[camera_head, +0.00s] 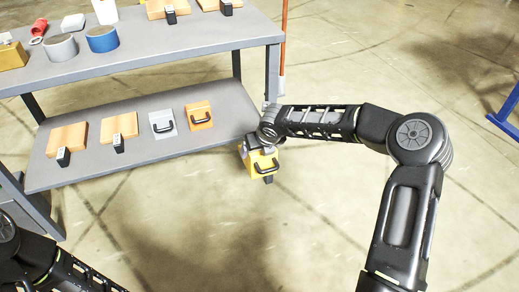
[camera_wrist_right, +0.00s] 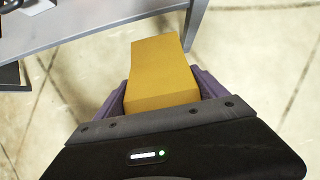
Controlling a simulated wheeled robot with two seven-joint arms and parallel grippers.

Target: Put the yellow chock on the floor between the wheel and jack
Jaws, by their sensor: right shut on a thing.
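In the right wrist view the chock (camera_wrist_right: 162,75) sits between the two purple fingers of the gripper (camera_wrist_right: 160,98). My left arm shows at the bottom left of the head view, but its gripper is out of view. I see neither a wheel nor a jack.
A grey two-level table (camera_head: 150,100) stands at the left. Tape rolls (camera_head: 102,39) are on top. A blue stand (camera_head: 507,110) is at the right edge. The concrete floor between is clear.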

